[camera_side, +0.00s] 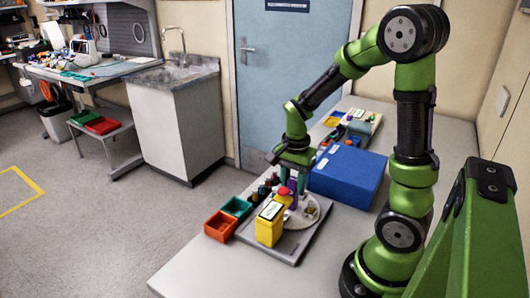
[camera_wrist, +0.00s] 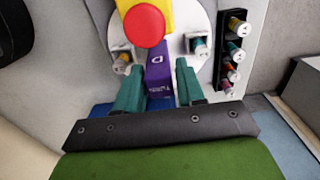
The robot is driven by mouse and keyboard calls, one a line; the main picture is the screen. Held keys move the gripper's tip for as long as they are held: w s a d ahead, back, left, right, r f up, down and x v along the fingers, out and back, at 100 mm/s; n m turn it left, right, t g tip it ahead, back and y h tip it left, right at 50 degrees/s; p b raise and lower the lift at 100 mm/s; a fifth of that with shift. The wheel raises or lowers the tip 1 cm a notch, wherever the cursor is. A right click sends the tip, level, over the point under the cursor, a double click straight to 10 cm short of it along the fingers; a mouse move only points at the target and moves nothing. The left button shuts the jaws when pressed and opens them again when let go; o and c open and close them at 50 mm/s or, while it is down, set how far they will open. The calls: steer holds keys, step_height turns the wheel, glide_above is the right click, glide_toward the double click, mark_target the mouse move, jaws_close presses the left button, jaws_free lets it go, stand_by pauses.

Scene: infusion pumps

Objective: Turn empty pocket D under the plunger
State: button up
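A round white turntable (camera_wrist: 187,22) carries a purple piece marked D (camera_wrist: 158,62), with smaller lettering I cannot read. In the wrist view, the red round plunger top (camera_wrist: 144,26) on a yellow body (camera_wrist: 160,8) lies just beyond the purple piece. My gripper (camera_wrist: 159,74) has its two teal fingers on either side of the purple piece, with narrow gaps showing, so it looks open around it. In the side view my gripper (camera_side: 292,174) reaches down over the turntable (camera_side: 300,219), behind the red top (camera_side: 284,193) and yellow body (camera_side: 269,228). The inside of pocket D is hidden.
Small vials sit on the turntable. A black rack (camera_wrist: 234,50) of several vials stands beside it. An orange bin (camera_side: 221,226) and a green bin (camera_side: 237,207) stand left of the grey base plate (camera_side: 290,249). A blue box (camera_side: 348,175) stands close right of my gripper.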

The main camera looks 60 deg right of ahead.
step_height(320, 180, up, 15)
stand_by(0.5)
